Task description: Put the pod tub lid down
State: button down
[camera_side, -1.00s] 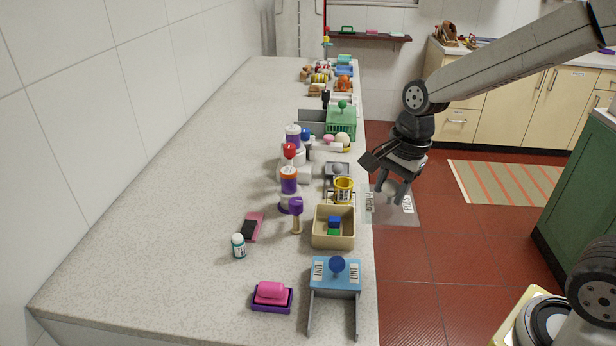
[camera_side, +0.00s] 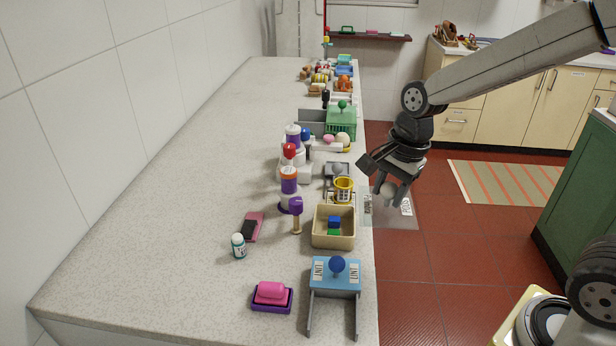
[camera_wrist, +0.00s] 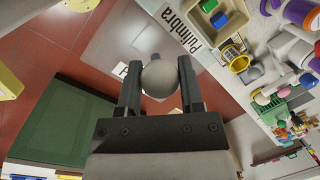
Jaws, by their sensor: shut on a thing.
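My gripper (camera_side: 389,190) is shut on the grey ball knob of a flat, see-through grey lid (camera_side: 395,214). In the wrist view the knob (camera_wrist: 160,78) sits between the two fingers of my gripper (camera_wrist: 160,86), and the lid (camera_wrist: 112,42) spreads out behind it. The lid hangs beyond the counter's right edge, above the red floor. It carries white labels, only partly readable. I cannot tell which container is the pod tub.
Along the counter's right edge (camera_side: 371,290) stand a tan bin (camera_side: 321,239) with blue and green blocks, a yellow basket (camera_side: 343,190), a blue-topped stand (camera_side: 325,273) and a green crate (camera_side: 345,123). The counter's left side (camera_side: 150,220) is mostly clear.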

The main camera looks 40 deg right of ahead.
jog(key=a+f, duration=0.1)
jog(key=a, duration=0.2)
jog(key=w+a+f, duration=0.1)
jog(key=a, duration=0.3)
jog(key=a+f, duration=0.1)
jog(key=a, duration=0.3)
jog(key=shift+w+a+f, duration=0.2)
jog(key=shift+w+f, duration=0.1)
jog(key=shift+w, duration=0.05)
jog(key=w+a+f, duration=0.1)
jog(key=w+f, duration=0.1)
jog(key=w, duration=0.2)
jog(key=w+a+f, duration=0.1)
jog(key=w+f, duration=0.2)
jog(key=w, duration=0.1)
jog(key=w+a+f, duration=0.1)
jog(key=w+f, duration=0.2)
jog(key=w, duration=0.1)
jog(key=shift+a+f, duration=0.15)
jog(key=shift+a, duration=0.05)
jog(key=shift+w+a+f, duration=0.15)
jog(key=shift+w+f, duration=0.35)
jog(key=shift+f, duration=0.05)
jog(key=shift+w+f, duration=0.15)
jog(key=shift+f, duration=0.1)
jog(key=shift+w+f, duration=0.1)
jog(key=shift+f, duration=1.45)
jog(key=shift+f, duration=0.15)
